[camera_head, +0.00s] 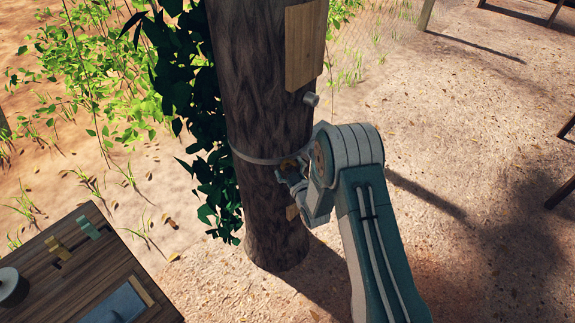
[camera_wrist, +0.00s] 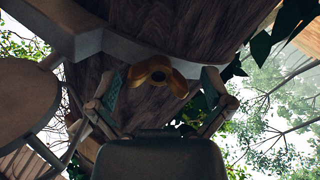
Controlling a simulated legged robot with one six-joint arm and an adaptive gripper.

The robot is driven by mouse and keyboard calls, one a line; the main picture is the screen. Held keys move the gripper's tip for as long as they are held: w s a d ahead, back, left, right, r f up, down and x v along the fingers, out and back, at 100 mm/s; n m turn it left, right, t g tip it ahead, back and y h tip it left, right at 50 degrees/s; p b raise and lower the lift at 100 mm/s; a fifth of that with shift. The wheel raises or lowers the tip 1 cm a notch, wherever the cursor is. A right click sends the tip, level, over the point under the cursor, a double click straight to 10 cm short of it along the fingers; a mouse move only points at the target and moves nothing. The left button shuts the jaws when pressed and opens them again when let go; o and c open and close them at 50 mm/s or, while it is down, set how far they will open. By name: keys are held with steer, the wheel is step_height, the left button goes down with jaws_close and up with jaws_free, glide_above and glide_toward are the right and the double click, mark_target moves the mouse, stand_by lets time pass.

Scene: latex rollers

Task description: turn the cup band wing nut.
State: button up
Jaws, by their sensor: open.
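A grey band (camera_head: 258,158) wraps around the tree trunk and crosses the top of the wrist view (camera_wrist: 115,48). The brass wing nut (camera_wrist: 158,73) sits at the band, its wings spread and tilted, between my fingertips in the picture. In the head view, a small brown-orange patch (camera_head: 287,164) at the band seems to be the nut, partly hidden by my gripper. My gripper (camera_wrist: 162,82) is open, one finger on each side of the nut, with gaps showing. My gripper (camera_head: 288,178) is close to the trunk in the head view. Contact cannot be told.
The trunk (camera_head: 265,90) carries a wooden board (camera_head: 305,45) and a grey peg (camera_head: 312,99) above the band. Leafy vines (camera_head: 190,80) hang on its left. A wooden table (camera_head: 85,270) stands lower left. A grey rounded object (camera_wrist: 25,95), unclear, is left in the wrist view.

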steer(key=v, duration=1.2)
steer(key=shift+w, duration=0.1)
steer(key=w+d+r+m+g+h, duration=0.2)
steer(key=w+d+r+h, duration=0.15)
steer(key=r, duration=0.65)
steer(key=s+d+r+m+g+h, duration=0.3)
steer(key=s+d+r, duration=0.2)
steer(key=r, duration=0.5)
steer(key=s+d+r+m+g, duration=0.1)
steer(key=s+r+g, duration=0.1)
steer(key=s, duration=0.6)
steer(key=s+d+r+m+g, duration=0.2)
steer(key=s+r, duration=0.2)
steer(key=s, duration=0.5)
steer(key=s+d+r+m+g+h, duration=0.1)
steer(key=s+d+r+m, duration=0.1)
steer(key=s, duration=0.6)
steer(key=shift+s+r+g, duration=0.2)
steer(key=shift+r+g, duration=0.2)
